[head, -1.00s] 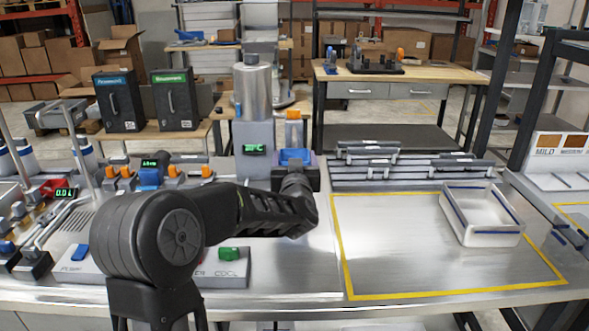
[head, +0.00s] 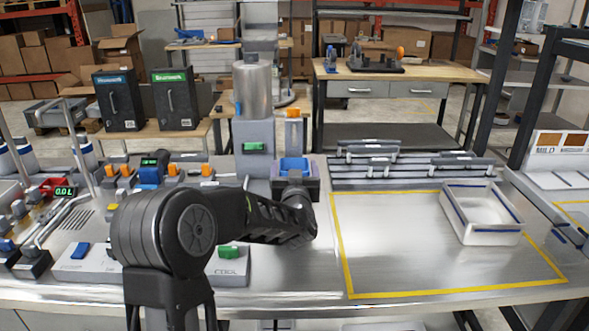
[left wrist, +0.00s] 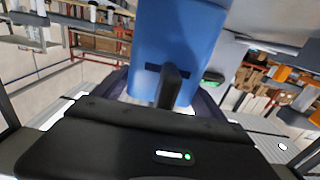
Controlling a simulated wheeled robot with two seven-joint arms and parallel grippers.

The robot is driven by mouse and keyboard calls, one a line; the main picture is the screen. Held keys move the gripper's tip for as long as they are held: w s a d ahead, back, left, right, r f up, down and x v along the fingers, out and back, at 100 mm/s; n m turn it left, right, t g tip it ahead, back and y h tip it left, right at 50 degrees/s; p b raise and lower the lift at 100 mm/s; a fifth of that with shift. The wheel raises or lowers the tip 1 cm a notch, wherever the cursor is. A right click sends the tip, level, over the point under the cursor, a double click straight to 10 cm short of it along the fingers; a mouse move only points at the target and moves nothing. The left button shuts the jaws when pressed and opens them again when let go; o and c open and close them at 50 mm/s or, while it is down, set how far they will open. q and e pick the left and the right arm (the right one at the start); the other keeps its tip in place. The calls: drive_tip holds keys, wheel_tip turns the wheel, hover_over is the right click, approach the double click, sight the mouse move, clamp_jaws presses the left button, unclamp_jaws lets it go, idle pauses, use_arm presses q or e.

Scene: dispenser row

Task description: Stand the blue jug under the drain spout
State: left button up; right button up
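The blue jug (head: 293,165) stands in the dark purple-grimmed tray (head: 308,183) in front of the grey dispenser column, below the orange-topped spout (head: 293,118). It looks upright in the head view. In the left wrist view the jug (left wrist: 178,35) fills the upper middle, with its dark handle (left wrist: 170,85) pointing at my gripper. My left gripper (head: 300,207) is just in front of the jug. Its fingers show far apart at the picture's sides in the wrist view, not touching the handle. My right gripper is out of view.
A white bin with blue edges (head: 483,236) stands at the right of a yellow-outlined area (head: 400,275) that is otherwise clear. Grey rails (head: 400,172) lie behind it. Valves and a control panel (head: 100,262) fill the left of the bench.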

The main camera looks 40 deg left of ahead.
use_arm(q)
drive_tip(key=shift+o, duration=1.1)
drive_tip(key=shift+r, duration=0.1)
drive_tip(key=shift+r, duration=0.15)
drive_tip(key=v, duration=1.2)
drive_tip(key=shift+b, duration=0.45)
drive_tip(key=shift+d, duration=0.1)
